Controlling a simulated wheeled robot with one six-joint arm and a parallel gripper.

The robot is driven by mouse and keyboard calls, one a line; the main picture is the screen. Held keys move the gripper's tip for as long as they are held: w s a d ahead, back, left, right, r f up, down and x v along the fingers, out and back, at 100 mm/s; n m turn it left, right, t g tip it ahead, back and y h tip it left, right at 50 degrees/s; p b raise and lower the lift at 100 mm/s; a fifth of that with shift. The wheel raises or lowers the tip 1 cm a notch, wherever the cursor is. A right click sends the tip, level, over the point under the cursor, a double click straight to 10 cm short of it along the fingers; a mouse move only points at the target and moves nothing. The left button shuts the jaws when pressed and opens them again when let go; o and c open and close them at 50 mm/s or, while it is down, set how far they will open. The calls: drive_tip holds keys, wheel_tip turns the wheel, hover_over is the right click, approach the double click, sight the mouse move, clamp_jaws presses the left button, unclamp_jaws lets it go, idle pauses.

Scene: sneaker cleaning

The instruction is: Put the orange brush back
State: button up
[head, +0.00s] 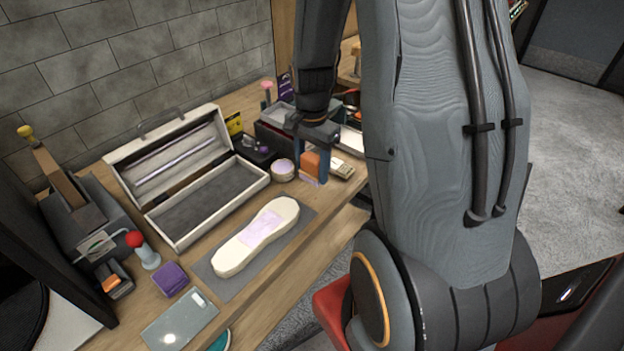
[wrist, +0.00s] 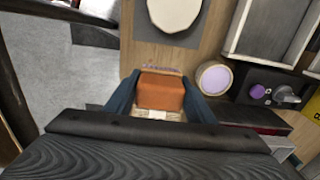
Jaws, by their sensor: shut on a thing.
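The orange brush (head: 311,163) is a small block with an orange body and a strip of purple bristles along one edge. In the wrist view the brush (wrist: 161,93) sits between the two blue fingers of my gripper (wrist: 160,88), which is shut on it. In the head view my gripper (head: 312,170) points down at the right part of the workbench, beside a round tin. I cannot tell whether the brush touches the bench top. Part of the brush is hidden by a finger in the head view.
A shoe sole (head: 257,236) lies on a grey mat (head: 222,287). Left of my gripper stand the round tin (head: 283,170) and an open case (head: 155,220). A small pale box (head: 342,168) lies close on the right. A purple block (head: 172,279) is at front left.

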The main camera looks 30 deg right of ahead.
sight(312, 157)
drive_tip(key=shift+f+p, duration=0.55)
drive_tip(key=shift+f, duration=1.95)
drive_tip(key=shift+f, duration=0.15)
drive_tip(key=o, duration=1.3)
wheel_tip(312, 157, up, 12)
drive_tip(key=b, duration=0.3)
drive_tip(key=s+a+n+t, duration=0.1)
drive_tip(key=s+a+n, duration=0.6)
drive_tip(key=a+n, duration=0.6)
drive_tip(key=shift+s+r+n+t, duration=0.3)
drive_tip(key=shift+s+r+n, duration=0.05)
drive_tip(key=shift+n, duration=0.15)
